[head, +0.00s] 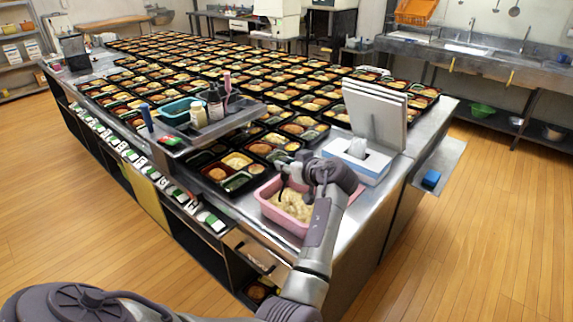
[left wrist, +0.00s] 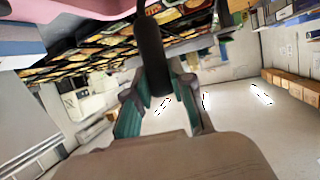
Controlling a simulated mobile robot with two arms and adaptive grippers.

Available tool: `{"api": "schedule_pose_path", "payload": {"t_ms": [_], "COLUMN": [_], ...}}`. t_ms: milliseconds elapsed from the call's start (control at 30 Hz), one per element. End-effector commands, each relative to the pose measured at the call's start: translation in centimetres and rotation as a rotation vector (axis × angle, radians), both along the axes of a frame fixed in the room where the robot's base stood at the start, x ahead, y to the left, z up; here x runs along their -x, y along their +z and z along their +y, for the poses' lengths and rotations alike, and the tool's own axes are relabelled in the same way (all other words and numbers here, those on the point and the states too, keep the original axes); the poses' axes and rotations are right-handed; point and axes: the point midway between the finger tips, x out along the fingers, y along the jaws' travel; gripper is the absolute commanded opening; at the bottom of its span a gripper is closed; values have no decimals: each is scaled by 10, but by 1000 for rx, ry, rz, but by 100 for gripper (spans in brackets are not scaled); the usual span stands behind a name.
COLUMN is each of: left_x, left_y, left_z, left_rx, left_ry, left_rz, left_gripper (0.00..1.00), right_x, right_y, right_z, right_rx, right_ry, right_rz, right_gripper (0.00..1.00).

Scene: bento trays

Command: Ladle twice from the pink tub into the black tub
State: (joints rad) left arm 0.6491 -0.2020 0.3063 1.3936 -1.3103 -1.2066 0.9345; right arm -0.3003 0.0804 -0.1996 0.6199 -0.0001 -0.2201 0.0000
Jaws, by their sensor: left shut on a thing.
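The pink tub (head: 265,205) stands at the near corner of the steel counter, holding pale, lumpy food (head: 292,204). My left gripper (head: 292,166) is over the tub's far side. In the left wrist view my left gripper (left wrist: 160,90) is shut on a black rod-like handle (left wrist: 150,48), seemingly the ladle's. The ladle's bowl is hidden, so I cannot tell whether it touches the food. The pink tub also shows at the top left there (left wrist: 75,12). Black food trays (head: 207,186) lie left of the tub; I cannot tell which is the black tub.
Rows of filled bento trays (head: 230,68) cover the counter behind. A tissue box (head: 372,168) and upright white panels (head: 372,113) stand close right of the tub. A raised shelf with bottles (head: 214,104) is on the left.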

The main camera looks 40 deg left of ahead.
Motion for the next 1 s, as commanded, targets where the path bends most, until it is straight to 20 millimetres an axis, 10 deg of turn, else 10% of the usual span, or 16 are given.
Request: {"api": "schedule_pose_path", "payload": {"t_ms": [533, 1000], "left_x": [0, 0], "left_y": [2, 48], "left_z": [0, 0], "left_rx": [-1, 0], "left_ry": [-1, 0], "left_rz": [-2, -3], "left_gripper": [0, 0], "right_x": [0, 0], "right_y": [1, 28], "right_z": [2, 2], "right_rx": [-2, -2], "right_ry": [0, 0], "right_rz": [-1, -1], "right_gripper": [0, 0]}}
